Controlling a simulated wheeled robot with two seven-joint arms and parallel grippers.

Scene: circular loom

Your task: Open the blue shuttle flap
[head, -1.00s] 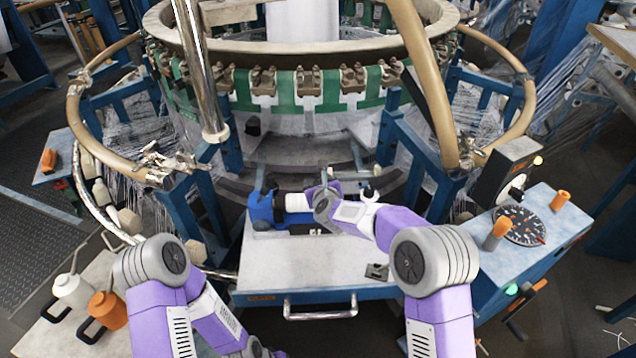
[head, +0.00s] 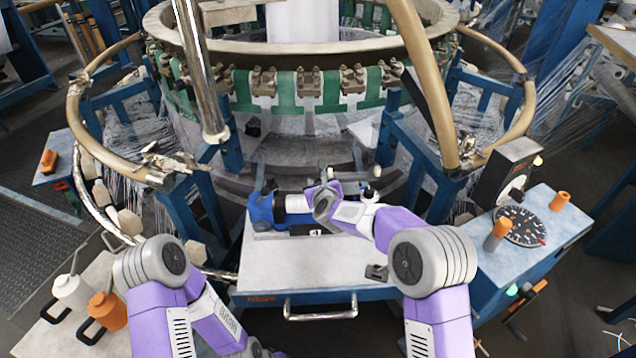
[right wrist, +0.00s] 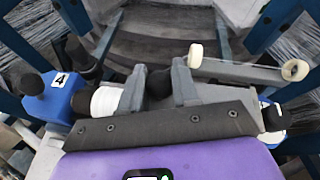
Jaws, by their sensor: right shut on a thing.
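The blue shuttle (head: 262,210) lies at the back of the pale table, in front of the loom ring. In the right wrist view its blue end (right wrist: 45,97) carries a white "4" label and a dark knob, with a white spool (right wrist: 106,101) beside it. My right gripper (right wrist: 158,85) is over the shuttle, its grey fingers shut on a small black part (right wrist: 159,82). I cannot tell whether this part belongs to the flap, and the flap's position is hidden. My left arm shows at lower left in the head view; its gripper is out of sight.
The pale table (head: 310,268) is mostly clear in front of the shuttle, with a small dark clip near my right arm. A control box (head: 540,235) with a dial stands on the right. White and orange jugs (head: 75,292) stand at left. Loom posts and tubes flank the work area.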

